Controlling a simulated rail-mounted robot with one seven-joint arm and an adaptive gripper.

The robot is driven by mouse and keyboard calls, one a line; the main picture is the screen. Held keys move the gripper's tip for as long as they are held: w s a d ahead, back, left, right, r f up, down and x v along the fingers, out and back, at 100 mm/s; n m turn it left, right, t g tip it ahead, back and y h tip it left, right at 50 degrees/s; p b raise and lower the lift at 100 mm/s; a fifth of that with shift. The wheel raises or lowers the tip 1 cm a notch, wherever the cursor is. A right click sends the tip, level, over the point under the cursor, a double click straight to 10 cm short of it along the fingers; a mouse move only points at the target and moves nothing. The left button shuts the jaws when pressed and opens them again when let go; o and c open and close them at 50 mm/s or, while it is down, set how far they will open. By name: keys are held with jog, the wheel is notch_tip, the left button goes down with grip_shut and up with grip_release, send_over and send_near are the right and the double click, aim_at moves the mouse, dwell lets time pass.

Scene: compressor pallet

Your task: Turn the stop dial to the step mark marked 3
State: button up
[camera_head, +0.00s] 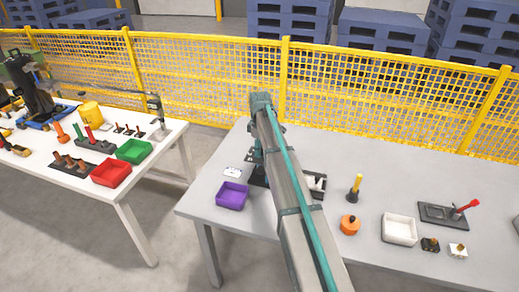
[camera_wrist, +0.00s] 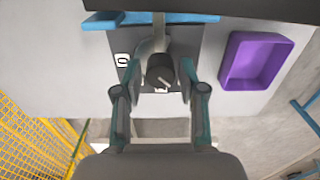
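The stop dial (camera_wrist: 161,69) is a dark round knob with a pale pointer line on its face, in front of a dark plate (camera_wrist: 207,40). The pointer runs slantwise toward the lower right in the wrist view. A white tag (camera_wrist: 122,60) that seems to read 0 is left of the dial; another pale tag below it is mostly hidden. I cannot make out a 3. My gripper (camera_wrist: 160,74) is open, with one finger on each side of the dial and gaps visible. In the head view my arm hides the dial.
A purple bin (camera_wrist: 254,62) stands beside the plate; it also shows in the head view (camera_head: 232,196). A white card (camera_head: 232,172) lies behind it. To the right are an orange knob (camera_head: 350,225), a yellow-handled post (camera_head: 355,187) and a white bin (camera_head: 399,230). Yellow fencing (camera_head: 390,95) runs behind.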

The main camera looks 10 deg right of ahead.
jog(key=shift+o, duration=0.7)
jog(key=shift+r, duration=0.1)
notch_tip(320, 180, up, 12)
jog(key=shift+f, duration=0.2)
